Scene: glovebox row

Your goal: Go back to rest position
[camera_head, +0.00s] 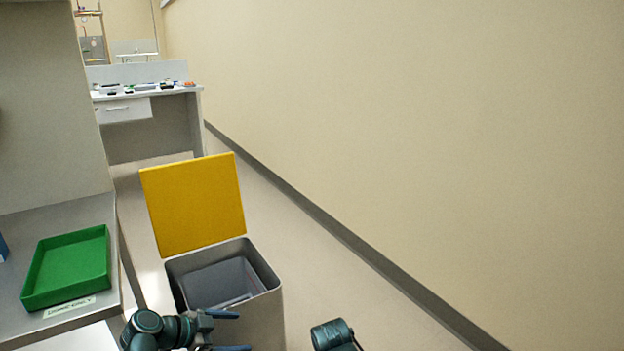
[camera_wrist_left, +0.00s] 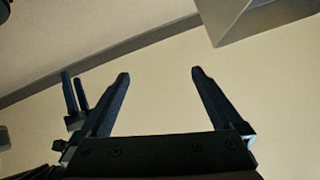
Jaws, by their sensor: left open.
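My left gripper (camera_head: 244,332) is at the bottom of the head view, in front of the grey bin. Its two fingers are spread. In the left wrist view the same gripper (camera_wrist_left: 158,76) is open with nothing between its fingers. A dark teal part of my right arm (camera_head: 333,335) shows at the bottom of the head view, right of the bin; its gripper is outside that view. In the left wrist view another pair of dark fingers, my right gripper (camera_wrist_left: 75,78), stands at the left with a gap between them.
A grey bin (camera_head: 262,312) with its yellow lid (camera_head: 195,205) raised stands close ahead. A green tray (camera_head: 68,268) lies on the grey bench (camera_head: 88,212) at left. A cluttered table (camera_head: 150,93) stands farther back. A beige wall (camera_head: 430,130) bounds the right; floor between is clear.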

